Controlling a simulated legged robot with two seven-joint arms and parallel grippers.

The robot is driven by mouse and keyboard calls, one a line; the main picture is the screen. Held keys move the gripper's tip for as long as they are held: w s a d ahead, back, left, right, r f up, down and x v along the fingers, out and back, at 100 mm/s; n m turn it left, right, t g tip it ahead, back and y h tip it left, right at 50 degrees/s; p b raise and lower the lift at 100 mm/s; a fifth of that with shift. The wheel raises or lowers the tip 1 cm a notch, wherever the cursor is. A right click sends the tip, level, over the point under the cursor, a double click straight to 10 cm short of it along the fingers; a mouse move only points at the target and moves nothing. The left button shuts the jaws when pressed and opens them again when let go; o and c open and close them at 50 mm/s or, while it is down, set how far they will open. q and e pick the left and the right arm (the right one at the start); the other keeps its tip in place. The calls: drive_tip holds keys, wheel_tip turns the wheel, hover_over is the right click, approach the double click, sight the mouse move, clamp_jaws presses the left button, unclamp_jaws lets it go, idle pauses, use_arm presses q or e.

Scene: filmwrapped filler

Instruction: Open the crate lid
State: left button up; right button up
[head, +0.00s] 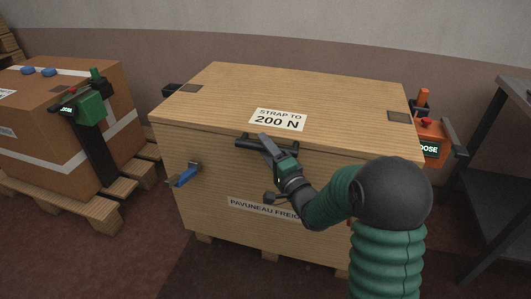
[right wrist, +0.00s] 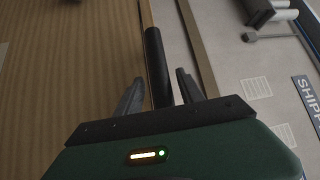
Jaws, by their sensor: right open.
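The wooden crate (head: 255,215) stands in the middle of the head view. Its lid (head: 300,90) looks closed, with a label reading "STRAP TO 200 N". A black bar handle (head: 248,144) runs along the lid's front edge. My right gripper (head: 266,143) is at this handle, partly covering it. In the right wrist view my right gripper (right wrist: 159,80) is open, one finger on each side of the black handle (right wrist: 154,55). I cannot tell whether the fingers touch it. My left gripper is not in view.
A blue-handled latch (head: 186,176) sticks out of the crate's front left. An orange device (head: 429,130) is at the crate's right, near a dark metal table (head: 490,190).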

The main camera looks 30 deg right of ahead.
drive_tip(key=shift+w, duration=0.15)
drive_tip(key=c, duration=0.9)
clamp_jaws()
drive_tip(key=shift+f, duration=0.15)
idle(0.3)
